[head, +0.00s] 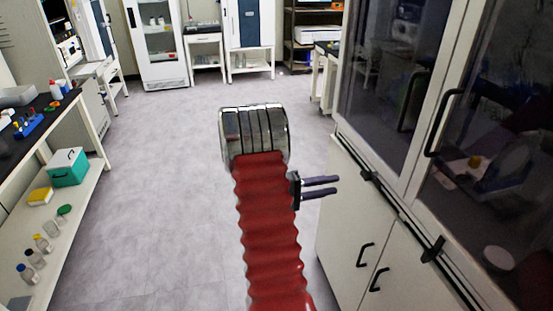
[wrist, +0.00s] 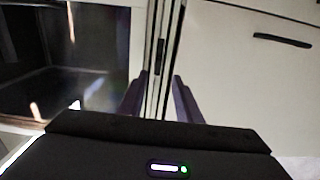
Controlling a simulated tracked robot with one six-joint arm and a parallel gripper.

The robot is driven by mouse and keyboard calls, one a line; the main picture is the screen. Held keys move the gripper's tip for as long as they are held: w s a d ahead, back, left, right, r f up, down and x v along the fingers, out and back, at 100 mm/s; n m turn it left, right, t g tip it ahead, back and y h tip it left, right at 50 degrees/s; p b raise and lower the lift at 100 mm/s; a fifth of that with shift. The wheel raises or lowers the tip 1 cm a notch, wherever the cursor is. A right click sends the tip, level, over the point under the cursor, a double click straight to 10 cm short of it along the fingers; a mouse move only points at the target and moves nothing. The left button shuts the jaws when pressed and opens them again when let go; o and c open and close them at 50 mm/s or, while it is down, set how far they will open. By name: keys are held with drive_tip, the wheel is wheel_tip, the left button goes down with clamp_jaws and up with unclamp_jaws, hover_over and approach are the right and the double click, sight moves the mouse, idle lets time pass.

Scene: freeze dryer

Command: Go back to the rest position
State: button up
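My gripper (head: 336,186) points to the right in the head view, beside my red ribbed arm. Its two dark fingers are apart with nothing between them. In the wrist view the fingers (wrist: 158,82) also stand apart, with a pale cabinet front and a vertical seam beyond the gap. The gripper appears empty and close to the white cabinet (head: 340,225) on the right; I cannot tell the exact distance.
The cabinet's glass doors (head: 385,75) have black handles and look closed. A black-topped bench (head: 60,110) with a lower shelf stands left, holding a teal box (head: 68,172) and several bottles. A glass-door fridge (head: 160,45) stands at the back. The grey floor (head: 170,150) between is clear.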

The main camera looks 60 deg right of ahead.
idle(0.4)
drive_tip(key=s+a+f+n+y, duration=0.2)
drive_tip(key=s+a+f+y, duration=0.2)
drive_tip(key=a+f, duration=0.15)
drive_tip(key=w+a+n+t+y, duration=0.15)
drive_tip(key=a+y, duration=0.25)
drive_tip(key=a, duration=0.6)
drive_tip(key=w+a+r+n+t+y, duration=0.1)
drive_tip(key=w+a+r+t, duration=0.2)
drive_tip(key=a, duration=0.5)
drive_tip(key=w+a+r+t+y, duration=0.1)
drive_tip(key=w+a+r+t, duration=0.1)
drive_tip(key=w+a+t, duration=0.35)
drive_tip(key=w+a+r+n+t+y, duration=0.1)
drive_tip(key=w+a+r, duration=0.15)
drive_tip(key=a, duration=0.65)
drive_tip(key=s+a+r+n+t+y, duration=0.1)
drive_tip(key=a+r+n+t+y, duration=0.1)
drive_tip(key=a+r+t, duration=0.4)
drive_tip(key=a+r+n, duration=0.1)
drive_tip(key=a+r, duration=0.4)
drive_tip(key=a, duration=0.4)
drive_tip(key=shift+a+y, duration=0.15)
drive_tip(key=shift+y, duration=0.15)
